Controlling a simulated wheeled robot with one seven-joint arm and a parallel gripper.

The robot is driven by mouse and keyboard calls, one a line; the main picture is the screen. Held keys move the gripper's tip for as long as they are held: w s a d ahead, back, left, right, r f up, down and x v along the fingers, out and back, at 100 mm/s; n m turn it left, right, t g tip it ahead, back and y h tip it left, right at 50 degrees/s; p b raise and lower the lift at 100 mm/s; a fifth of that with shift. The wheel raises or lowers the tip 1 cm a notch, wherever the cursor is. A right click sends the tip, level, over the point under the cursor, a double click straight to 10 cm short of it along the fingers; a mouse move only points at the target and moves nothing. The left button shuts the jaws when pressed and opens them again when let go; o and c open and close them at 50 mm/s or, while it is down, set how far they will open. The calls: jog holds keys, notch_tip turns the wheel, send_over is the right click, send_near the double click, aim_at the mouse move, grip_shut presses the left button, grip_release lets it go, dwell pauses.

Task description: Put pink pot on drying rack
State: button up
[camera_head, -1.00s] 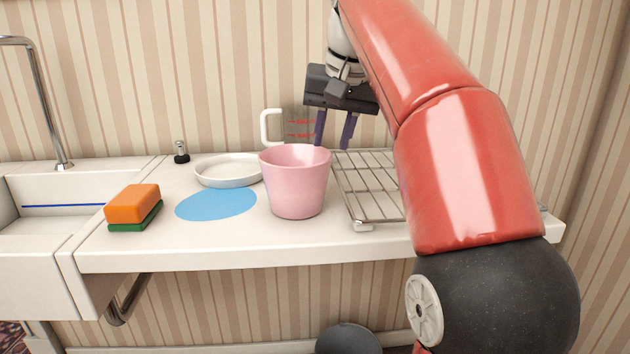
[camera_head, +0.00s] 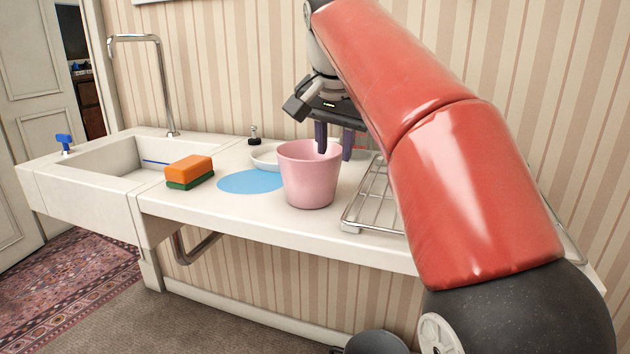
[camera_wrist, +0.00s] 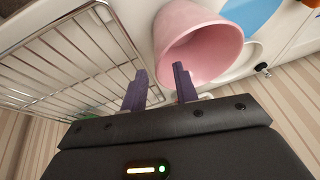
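The pink pot (camera_head: 308,180) stands upright on the white counter, between a blue round mat and the wire drying rack (camera_head: 372,200). My gripper (camera_head: 333,146) is above the pot's right rear rim in the head view, fingers pointing down. In the wrist view the pot (camera_wrist: 193,40) has its mouth facing the camera, and my gripper (camera_wrist: 160,88) shows two purple fingers apart with nothing held between them. One fingertip appears close to the pot's rim; I cannot tell whether it touches. The rack (camera_wrist: 65,60) lies beside the pot and looks empty; my arm hides part of it in the head view.
The blue mat (camera_head: 251,181) and a white plate (camera_head: 264,157) are left of the pot. An orange and green sponge (camera_head: 189,171) lies near the sink (camera_head: 100,160). A dark round object (camera_head: 376,343) is below the counter.

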aim_at(334, 188)
jog(key=b+x, duration=0.1)
jog(key=x, duration=0.5)
jog(key=shift+w+f, duration=0.2)
jog(key=shift+f, duration=0.05)
jog(key=shift+c, duration=0.2)
grip_shut()
jog(key=shift+r, duration=0.1)
